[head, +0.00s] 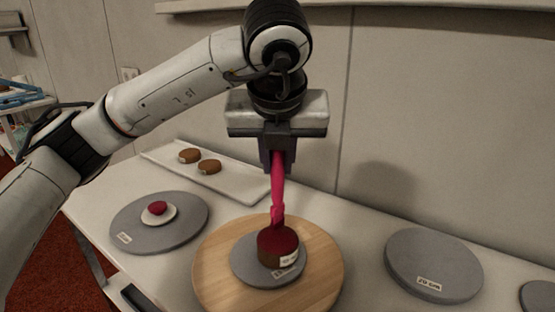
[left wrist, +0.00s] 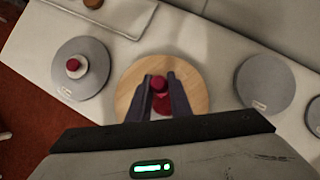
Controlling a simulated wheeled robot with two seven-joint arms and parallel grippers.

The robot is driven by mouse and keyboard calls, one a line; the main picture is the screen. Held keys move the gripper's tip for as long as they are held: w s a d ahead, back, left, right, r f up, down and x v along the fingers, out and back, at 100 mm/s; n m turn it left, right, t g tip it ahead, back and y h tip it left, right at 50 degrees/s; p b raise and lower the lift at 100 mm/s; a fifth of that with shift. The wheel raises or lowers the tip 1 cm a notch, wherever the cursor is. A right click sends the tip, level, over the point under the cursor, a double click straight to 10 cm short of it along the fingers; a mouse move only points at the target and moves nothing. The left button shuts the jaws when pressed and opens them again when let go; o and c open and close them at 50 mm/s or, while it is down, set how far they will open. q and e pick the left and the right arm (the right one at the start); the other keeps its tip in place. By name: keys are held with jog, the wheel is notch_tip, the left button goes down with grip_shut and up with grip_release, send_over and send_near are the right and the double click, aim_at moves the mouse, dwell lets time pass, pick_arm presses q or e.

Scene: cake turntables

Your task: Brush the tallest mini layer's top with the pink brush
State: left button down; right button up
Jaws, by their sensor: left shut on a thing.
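My left gripper (head: 278,168) is shut on the pink brush (head: 278,190), which hangs almost straight down. The brush's lower end is at the top of a dark red-brown mini layer (head: 270,256); I cannot tell whether it touches. This layer has a white label and stands on a small grey disc (head: 243,268) on a round wooden board (head: 215,270). In the left wrist view, the brush (left wrist: 158,84) shows between the fingers of my left gripper (left wrist: 161,98), above the wooden board (left wrist: 198,85). Two flatter brown mini layers (head: 190,156) (head: 209,167) lie on a white tray. My right gripper is not in view.
The white tray (head: 245,183) lies at the back. A grey turntable (head: 185,210) at left bears a small white dish (head: 149,216) with a red item (head: 157,208). An empty grey turntable (head: 434,262) stands at right, another grey disc (head: 540,296) beyond it. A wall stands behind the table.

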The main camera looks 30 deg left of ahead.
pick_arm(q)
jog(key=shift+f+b, duration=0.35)
jog(key=shift+f, duration=0.05)
jog(key=shift+a, duration=0.1)
